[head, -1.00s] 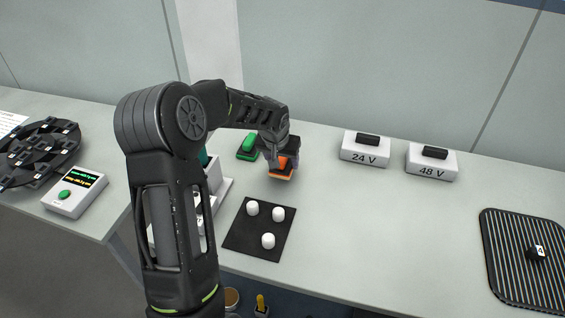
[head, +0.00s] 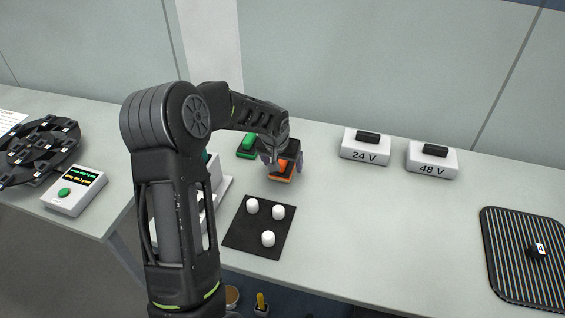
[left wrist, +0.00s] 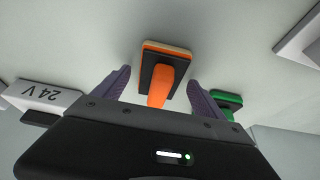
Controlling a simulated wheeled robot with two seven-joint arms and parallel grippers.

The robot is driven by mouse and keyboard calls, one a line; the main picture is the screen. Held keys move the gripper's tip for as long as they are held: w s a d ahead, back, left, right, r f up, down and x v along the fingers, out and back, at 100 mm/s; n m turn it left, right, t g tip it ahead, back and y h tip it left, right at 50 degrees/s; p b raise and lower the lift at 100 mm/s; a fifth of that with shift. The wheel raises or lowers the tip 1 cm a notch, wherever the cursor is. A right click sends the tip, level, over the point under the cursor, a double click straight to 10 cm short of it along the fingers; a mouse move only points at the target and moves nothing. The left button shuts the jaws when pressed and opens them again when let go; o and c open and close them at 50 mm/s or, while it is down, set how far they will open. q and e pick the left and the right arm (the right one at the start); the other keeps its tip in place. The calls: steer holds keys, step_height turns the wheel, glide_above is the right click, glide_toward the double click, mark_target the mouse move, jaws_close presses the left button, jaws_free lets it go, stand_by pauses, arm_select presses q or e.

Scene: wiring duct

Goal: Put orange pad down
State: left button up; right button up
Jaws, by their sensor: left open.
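The orange pad (head: 282,172) has an orange handle on a black plate with an orange base. It rests on the table to the right of the green pad (head: 247,146). In the left wrist view the orange pad (left wrist: 161,76) lies between the two fingers of my left gripper (left wrist: 157,92), with a gap on each side of its handle. My left gripper (head: 283,162) is open around the handle, and the arm partly hides the pad in the head view. The green pad also shows in the left wrist view (left wrist: 227,102). My right gripper is not in view.
A black mat (head: 240,238) with several white pegs lies in front. White boxes marked 24 V (head: 365,152) and 48 V (head: 432,166) stand right. A ribbed black tray (head: 500,270) lies far right. The table between mat and tray is clear.

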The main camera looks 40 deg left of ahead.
mark_target(282, 161)
arm_select(q)
steer(key=shift+r+p, duration=0.2)
steer(key=shift+p, duration=0.15)
steer(key=b+v, duration=0.2)
steer(key=v, duration=0.4)
steer(key=shift+s+d, duration=0.2)
steer(key=shift+s, duration=0.1)
steer(key=shift+s+r, duration=0.25)
steer(key=shift+r, duration=0.35)
steer(key=shift+f, duration=0.1)
